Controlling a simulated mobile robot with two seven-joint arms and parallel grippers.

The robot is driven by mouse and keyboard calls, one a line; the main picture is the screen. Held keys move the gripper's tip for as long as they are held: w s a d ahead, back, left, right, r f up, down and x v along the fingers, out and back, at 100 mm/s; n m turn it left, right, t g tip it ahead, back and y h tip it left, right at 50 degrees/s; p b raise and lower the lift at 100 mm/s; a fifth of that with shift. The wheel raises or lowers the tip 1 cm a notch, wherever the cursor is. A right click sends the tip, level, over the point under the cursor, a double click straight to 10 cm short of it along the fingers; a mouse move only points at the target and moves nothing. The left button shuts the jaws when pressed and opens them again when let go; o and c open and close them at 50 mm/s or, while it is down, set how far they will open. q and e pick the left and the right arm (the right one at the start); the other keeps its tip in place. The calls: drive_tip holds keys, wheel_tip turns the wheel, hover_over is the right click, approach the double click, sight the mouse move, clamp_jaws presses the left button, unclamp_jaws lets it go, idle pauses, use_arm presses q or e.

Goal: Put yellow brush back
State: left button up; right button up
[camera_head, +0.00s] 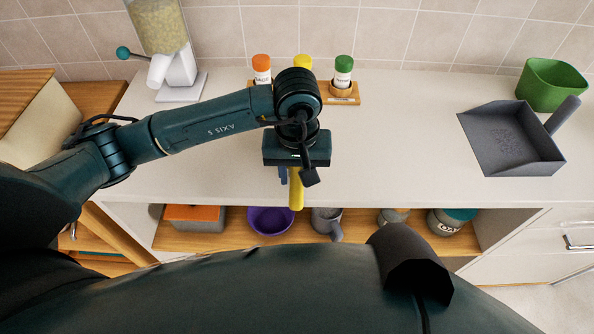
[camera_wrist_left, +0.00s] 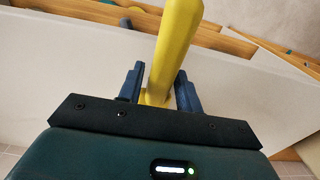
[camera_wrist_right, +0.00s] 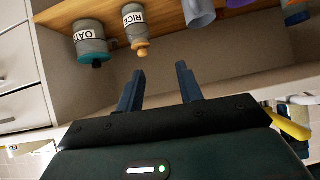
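The yellow brush shows its handle (camera_head: 296,190) at the counter's front edge in the head view. It shows larger in the left wrist view (camera_wrist_left: 175,45). My left gripper (camera_head: 289,178) is shut on the handle, with one blue finger on each side (camera_wrist_left: 160,92). The brush's head is hidden. A yellow handle also shows at the right edge of the right wrist view (camera_wrist_right: 290,125). My right gripper (camera_wrist_right: 161,80) is open and empty, its fingers apart and facing the shelf below the counter. The right fingers do not show in the head view.
A grey dustpan (camera_head: 507,142) lies on the counter (camera_head: 410,130) at right, near a green container (camera_head: 551,86). Spice bottles on a wooden stand (camera_head: 343,92) and a dispenser (camera_head: 172,70) stand behind. The lower shelf holds a purple bowl (camera_head: 270,220) and jars (camera_head: 452,222).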

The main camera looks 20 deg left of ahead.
use_arm(q)
drive_tip(key=shift+o, duration=1)
drive_tip(key=shift+r, duration=0.15)
wheel_tip(320, 180, up, 12)
drive_tip(key=b, duration=0.1)
drive_tip(key=shift+s+b, duration=0.15)
drive_tip(key=shift+b, duration=0.15)
